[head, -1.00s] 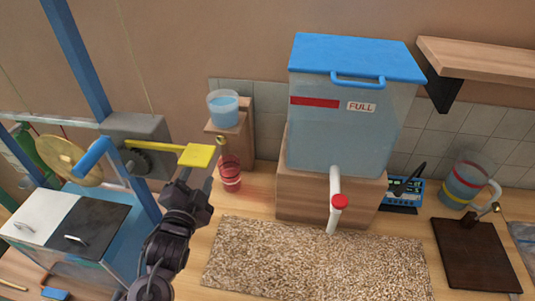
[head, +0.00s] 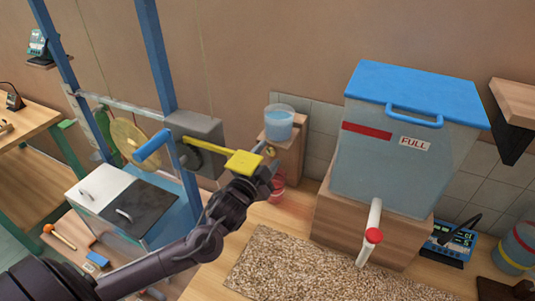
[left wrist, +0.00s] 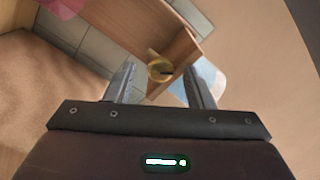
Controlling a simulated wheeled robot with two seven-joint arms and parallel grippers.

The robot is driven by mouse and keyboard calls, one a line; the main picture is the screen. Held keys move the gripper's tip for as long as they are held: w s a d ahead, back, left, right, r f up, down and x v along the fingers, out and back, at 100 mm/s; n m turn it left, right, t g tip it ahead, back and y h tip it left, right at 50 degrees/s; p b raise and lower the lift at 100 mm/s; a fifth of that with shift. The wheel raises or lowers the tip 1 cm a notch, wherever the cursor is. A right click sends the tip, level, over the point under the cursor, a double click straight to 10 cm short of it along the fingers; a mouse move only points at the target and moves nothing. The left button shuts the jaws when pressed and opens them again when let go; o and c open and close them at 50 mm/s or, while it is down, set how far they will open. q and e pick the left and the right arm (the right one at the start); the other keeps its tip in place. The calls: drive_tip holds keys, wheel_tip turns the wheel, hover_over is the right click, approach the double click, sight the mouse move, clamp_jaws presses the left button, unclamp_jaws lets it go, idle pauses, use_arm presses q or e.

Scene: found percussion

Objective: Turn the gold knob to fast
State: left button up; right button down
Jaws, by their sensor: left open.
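The gold knob (head: 271,151) is a small round piece on the front of a wooden block (head: 292,151) by the tiled wall. In the left wrist view the knob (left wrist: 160,70) shows as a gold ring with a dark centre, between my two fingers. My left gripper (head: 270,168) is open and empty, just in front of the knob, and partly hides it in the head view. I cannot tell whether a finger touches it. No fast mark is readable. My right gripper is not in view.
A yellow paddle (head: 243,163) on a bar from a grey box (head: 196,138) lies close to my left gripper. A cup of water (head: 279,122) stands on the block, and a red cup (head: 277,186) is below. A blue-lidded tank (head: 390,150) stands to the right.

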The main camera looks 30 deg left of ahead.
use_arm(q)
drive_tip(key=shift+w+a, duration=0.1)
drive_tip(key=shift+w, duration=0.05)
drive_tip(key=c, duration=0.8)
drive_tip(key=shift+c, duration=0.9)
